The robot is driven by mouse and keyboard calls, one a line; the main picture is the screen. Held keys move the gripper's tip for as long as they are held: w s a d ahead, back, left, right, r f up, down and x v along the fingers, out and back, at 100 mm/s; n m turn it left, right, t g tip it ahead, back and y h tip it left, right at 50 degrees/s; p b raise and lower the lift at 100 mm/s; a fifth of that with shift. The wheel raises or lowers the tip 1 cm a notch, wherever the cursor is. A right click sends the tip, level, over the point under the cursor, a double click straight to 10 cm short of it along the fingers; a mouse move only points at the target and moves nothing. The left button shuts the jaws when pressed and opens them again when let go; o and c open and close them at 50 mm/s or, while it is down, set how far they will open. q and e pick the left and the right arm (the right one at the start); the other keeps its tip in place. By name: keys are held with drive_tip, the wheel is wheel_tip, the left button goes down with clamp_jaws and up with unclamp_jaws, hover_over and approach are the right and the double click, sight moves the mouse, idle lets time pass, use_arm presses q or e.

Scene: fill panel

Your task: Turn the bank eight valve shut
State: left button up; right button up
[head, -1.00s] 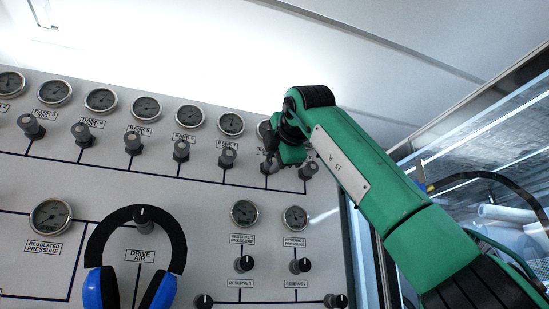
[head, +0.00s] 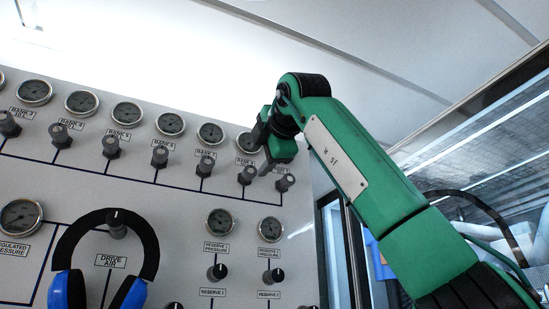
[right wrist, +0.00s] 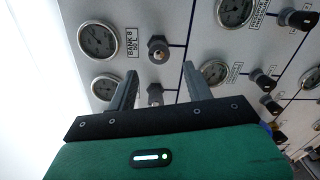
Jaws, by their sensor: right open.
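The bank eight valve is a grey knob (right wrist: 158,50) beside the label "BANK 8" in the right wrist view. In the head view I take it to be the knob (head: 247,176) second from the right end of the upper row. My right gripper (right wrist: 159,68) is open and empty, its fingers pointing at the panel. In the right wrist view the bank eight knob shows just beyond and between the fingertips, and a neighbouring knob (right wrist: 155,94) shows between the fingers. In the head view the gripper (head: 257,158) partly covers the label and gauge there; contact cannot be told.
Another knob (head: 285,183) stands close to the right of the gripper. A row of gauges (head: 170,124) runs above the knobs. Reserve gauges (head: 220,222) and knobs (head: 218,272) are below. A blue and black headset (head: 72,240) hangs around the drive air knob (head: 117,224).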

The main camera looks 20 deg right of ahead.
use_arm(q)
drive_tip(key=w+d+r+b, duration=0.1)
drive_tip(key=w+r, duration=0.2)
drive_tip(key=r, duration=0.2)
drive_tip(key=shift+w+d+b, duration=0.2)
drive_tip(key=shift+w+b, duration=0.15)
use_arm(e)
drive_tip(key=s, duration=0.7)
drive_tip(key=shift+s+r, duration=0.15)
drive_tip(key=shift+s, duration=0.1)
